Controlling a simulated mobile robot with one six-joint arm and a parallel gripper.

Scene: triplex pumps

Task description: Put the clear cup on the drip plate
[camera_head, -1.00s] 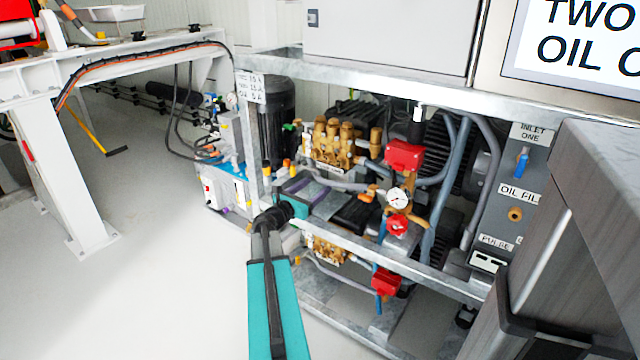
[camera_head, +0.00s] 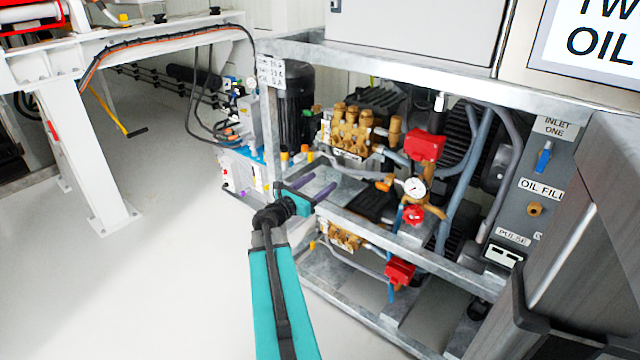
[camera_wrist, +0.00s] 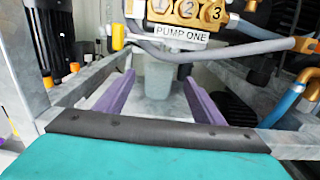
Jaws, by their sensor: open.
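My gripper (camera_head: 323,181) is open, with its two purple fingers pointing into the pump frame; the wrist view shows them spread apart (camera_wrist: 158,82). A pale translucent cup (camera_wrist: 157,72), which looks like the clear cup, stands upright beyond the fingertips and between their lines in the wrist view. I cannot tell whether the tips reach its sides; nothing is gripped. A flat grey metal surface (camera_wrist: 153,107) lies in front of the cup. I cannot tell whether this is the drip plate. The cup is not clearly made out in the head view.
The brass pump (camera_head: 350,128) labelled PUMP ONE and a grey hose (camera_wrist: 165,54) are above the cup area. A metal frame rail (camera_head: 400,232) runs in front. A pressure gauge (camera_head: 414,188) and red valve (camera_head: 424,146) stand to the right. Open floor (camera_head: 170,270) lies left.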

